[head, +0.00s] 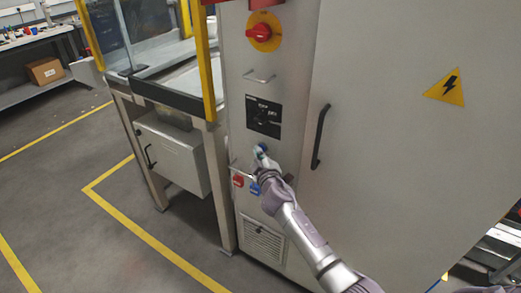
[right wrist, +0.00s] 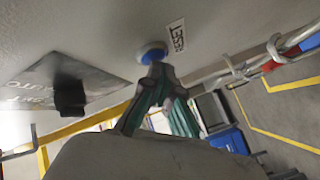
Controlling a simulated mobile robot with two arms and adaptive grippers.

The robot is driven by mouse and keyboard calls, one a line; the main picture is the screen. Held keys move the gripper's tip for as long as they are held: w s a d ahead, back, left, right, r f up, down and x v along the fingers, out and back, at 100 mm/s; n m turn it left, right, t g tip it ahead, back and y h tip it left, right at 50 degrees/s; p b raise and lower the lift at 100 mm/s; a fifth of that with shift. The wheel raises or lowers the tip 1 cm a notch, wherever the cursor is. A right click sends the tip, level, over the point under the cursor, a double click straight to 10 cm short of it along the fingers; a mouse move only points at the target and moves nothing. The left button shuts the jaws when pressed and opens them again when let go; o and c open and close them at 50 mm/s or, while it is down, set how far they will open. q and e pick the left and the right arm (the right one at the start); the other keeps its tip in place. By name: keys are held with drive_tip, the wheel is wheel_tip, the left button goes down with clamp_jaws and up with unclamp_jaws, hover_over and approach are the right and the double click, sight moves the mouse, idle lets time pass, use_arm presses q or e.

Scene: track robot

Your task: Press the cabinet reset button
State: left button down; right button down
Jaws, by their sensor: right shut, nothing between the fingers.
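The blue reset button (right wrist: 152,51) sits on the grey cabinet face, beside a white label reading RESET (right wrist: 177,36). In the head view the blue button (head: 261,148) shows just above my right gripper (head: 264,159), partly covered by it. My right gripper (right wrist: 158,69) is shut and empty, its fingertips pointing at the button. The tips overlap the button's lower edge in the right wrist view; I cannot tell whether they touch it. The grey cabinet (head: 365,110) stands upright in front of me. My left gripper is not in view.
Above the button are a black selector panel (head: 263,116) and a red rotary switch (head: 260,33) on yellow. A black door handle (head: 320,136) is to the right. Open floor lies left, marked with yellow lines.

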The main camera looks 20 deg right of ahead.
drive_tip(key=shift+s, duration=0.1)
drive_tip(key=shift+s+a, duration=0.5)
drive_tip(key=shift+a, duration=0.15)
drive_tip(key=shift+s+a, duration=0.75)
drive_tip(key=shift+a, duration=0.25)
drive_tip(key=shift+s+a, duration=0.75)
drive_tip(key=shift+a, duration=0.25)
